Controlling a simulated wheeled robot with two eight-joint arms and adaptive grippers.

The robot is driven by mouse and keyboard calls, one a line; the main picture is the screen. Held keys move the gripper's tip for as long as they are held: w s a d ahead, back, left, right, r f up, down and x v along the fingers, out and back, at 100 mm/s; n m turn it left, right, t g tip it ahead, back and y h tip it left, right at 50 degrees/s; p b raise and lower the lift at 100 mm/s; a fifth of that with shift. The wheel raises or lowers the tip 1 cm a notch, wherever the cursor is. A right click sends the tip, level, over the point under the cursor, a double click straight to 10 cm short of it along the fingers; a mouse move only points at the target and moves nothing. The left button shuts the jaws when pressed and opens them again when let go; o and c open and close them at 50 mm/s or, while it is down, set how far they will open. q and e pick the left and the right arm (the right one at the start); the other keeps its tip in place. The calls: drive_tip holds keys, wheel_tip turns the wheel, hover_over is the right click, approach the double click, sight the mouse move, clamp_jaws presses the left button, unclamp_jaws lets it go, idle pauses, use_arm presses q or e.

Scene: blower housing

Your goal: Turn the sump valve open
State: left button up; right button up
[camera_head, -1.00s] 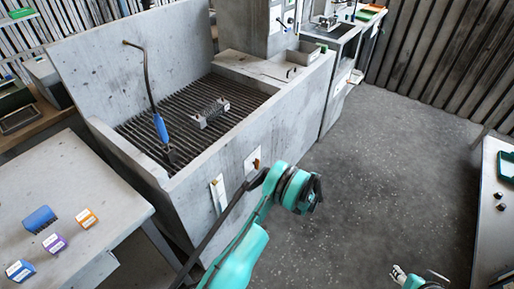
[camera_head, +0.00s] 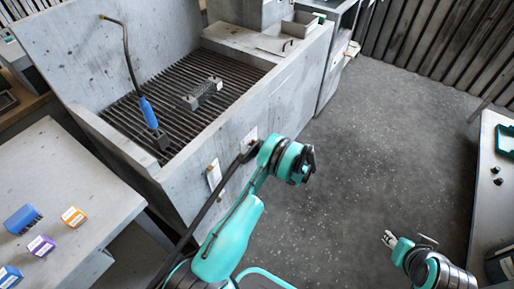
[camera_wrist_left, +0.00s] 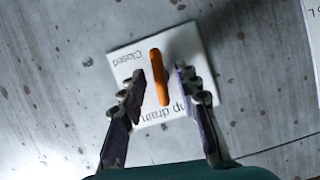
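The sump valve's orange lever (camera_wrist_left: 160,78) shows in the left wrist view on a white plate (camera_wrist_left: 126,62). The plate reads "Closed" and part of "drain", with its other lettering hidden by my fingers. The lever runs lengthwise between my fingers. My left gripper (camera_wrist_left: 159,76) is open, one finger on each side of the lever, with gaps still visible. In the head view the plate (camera_head: 250,137) is on the front wall of the concrete basin, and my left wrist largely hides the lever. My right gripper (camera_head: 389,239) is low at the right, away from the basin, too small to read.
The concrete basin (camera_head: 285,80) holds a slatted grate with a blue-handled tool (camera_head: 148,112) and a grey part (camera_head: 201,92). Another white plate (camera_head: 214,174) is left of the valve. A table with small boxes (camera_head: 74,216) is at left, another table (camera_head: 487,190) at right. Floor between is clear.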

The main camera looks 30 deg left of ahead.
use_arm(q)
clamp_jaws()
drive_tip(key=shift+n+t, duration=0.5)
drive_tip(key=shift+n, duration=0.1)
unclamp_jaws()
drive_tip(key=shift+d, duration=0.1)
drive_tip(key=v, duration=1.2)
